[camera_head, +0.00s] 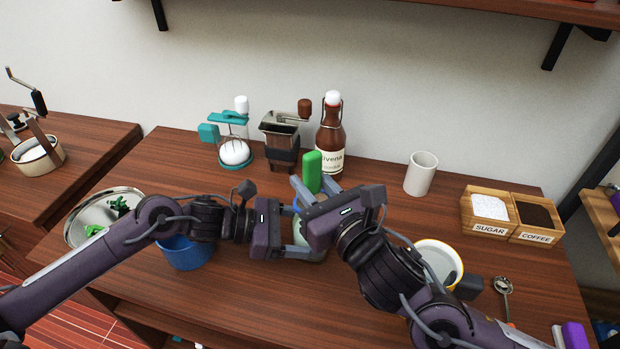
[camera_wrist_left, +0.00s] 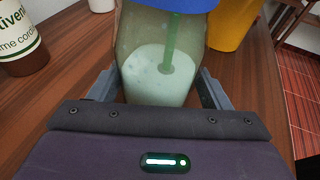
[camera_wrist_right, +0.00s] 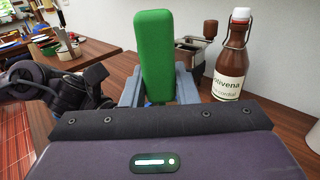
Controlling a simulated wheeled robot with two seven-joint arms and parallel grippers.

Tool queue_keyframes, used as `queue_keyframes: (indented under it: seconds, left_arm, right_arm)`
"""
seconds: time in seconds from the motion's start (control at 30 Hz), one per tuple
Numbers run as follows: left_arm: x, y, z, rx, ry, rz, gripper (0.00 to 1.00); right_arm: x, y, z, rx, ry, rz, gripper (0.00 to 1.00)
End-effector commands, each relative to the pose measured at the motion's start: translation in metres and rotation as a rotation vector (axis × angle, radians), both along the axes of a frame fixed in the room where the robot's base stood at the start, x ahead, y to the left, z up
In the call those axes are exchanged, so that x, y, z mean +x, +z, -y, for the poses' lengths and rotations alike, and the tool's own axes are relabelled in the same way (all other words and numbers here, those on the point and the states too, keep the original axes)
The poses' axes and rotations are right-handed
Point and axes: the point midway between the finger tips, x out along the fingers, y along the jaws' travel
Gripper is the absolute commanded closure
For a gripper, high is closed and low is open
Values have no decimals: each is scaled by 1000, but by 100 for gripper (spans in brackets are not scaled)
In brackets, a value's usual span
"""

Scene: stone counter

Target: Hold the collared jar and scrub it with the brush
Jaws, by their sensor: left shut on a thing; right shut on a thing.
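The collared jar (camera_wrist_left: 150,78) is clear glass with a blue collar (camera_wrist_left: 205,4) and pale green liquid inside. My left gripper (camera_wrist_left: 168,88) is shut on the jar's body; in the head view the jar (camera_head: 300,235) is mostly hidden between the two grippers. The brush has a thick green handle (camera_wrist_right: 159,55), upright, also showing in the head view (camera_head: 312,172). My right gripper (camera_wrist_right: 160,88) is shut on the brush above the jar. A thin green stem (camera_wrist_left: 171,42) runs down inside the jar into the liquid. The bristles cannot be made out.
A brown bottle (camera_head: 330,138), a metal hopper (camera_head: 280,135) and an egg holder (camera_head: 236,152) stand behind. A white mug (camera_head: 421,173) and sugar and coffee boxes (camera_head: 489,226) are right. A blue bowl (camera_head: 186,254) and metal tray (camera_head: 80,225) are left; a yellow-rimmed white bowl (camera_head: 438,256) is near right.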

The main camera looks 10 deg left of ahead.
Motion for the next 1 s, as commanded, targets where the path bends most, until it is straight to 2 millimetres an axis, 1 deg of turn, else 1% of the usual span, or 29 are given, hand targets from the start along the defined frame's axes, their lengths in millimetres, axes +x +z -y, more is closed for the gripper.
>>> queue_keyframes:
  seconds: [0.03, 0.23, 0.43, 0.6, 0.77, 1.0]
  left_arm:
    - [0, 0, 0, -1, 0, 1, 49]
    - [0, 1, 0, -1, 0, 1, 49]
    - [0, 0, 0, -1, 0, 1, 49]
    - [0, 1, 0, -1, 0, 1, 49]
    - [0, 1, 0, -1, 0, 1, 49]
    - [0, 0, 0, -1, 0, 1, 49]
  right_arm:
    - [1, -3, 3, -7, -2, -3, 96]
    - [8, -2, 8, -8, -4, -3, 96]
    - [15, 1, 2, -7, -2, -1, 96]
    - [14, -1, -5, -4, -1, -4, 96]
    - [7, -3, -9, -5, 0, -5, 96]
    - [8, 0, 0, -7, -2, -3, 96]
